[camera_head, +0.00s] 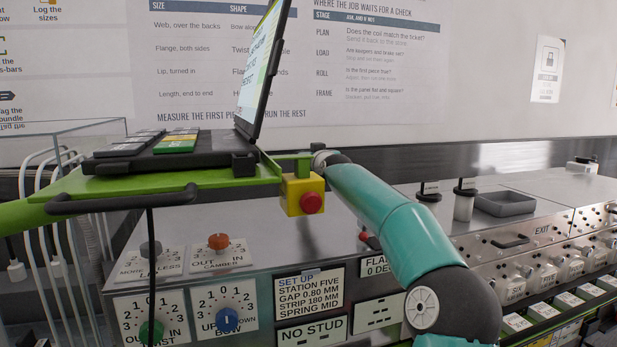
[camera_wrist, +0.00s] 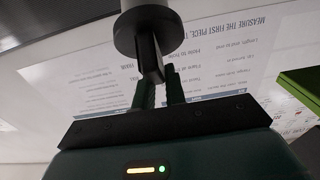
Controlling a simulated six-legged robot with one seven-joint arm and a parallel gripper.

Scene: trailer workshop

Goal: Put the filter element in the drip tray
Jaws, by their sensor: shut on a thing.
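My gripper (camera_wrist: 158,88) shows in the wrist view, shut on the dark stem of a part I take to be the filter element (camera_wrist: 148,32). This part has a dark round flange and a pale cylindrical body that runs out of the top of the picture. In the head view my gripper and the held part are hidden behind the green shelf and screen. The drip tray appears to be the shallow grey tray (camera_head: 505,203) on the steel bench top at the right. It looks empty and is well away from where my arm reaches.
Two dark-capped canisters (camera_head: 463,205) stand left of the tray, close to my arm. A green shelf (camera_head: 150,184) carries a screen (camera_head: 260,70) and keypads. A yellow box with a red button (camera_head: 304,197) hangs at its end. The steel top (camera_head: 360,225) has free room.

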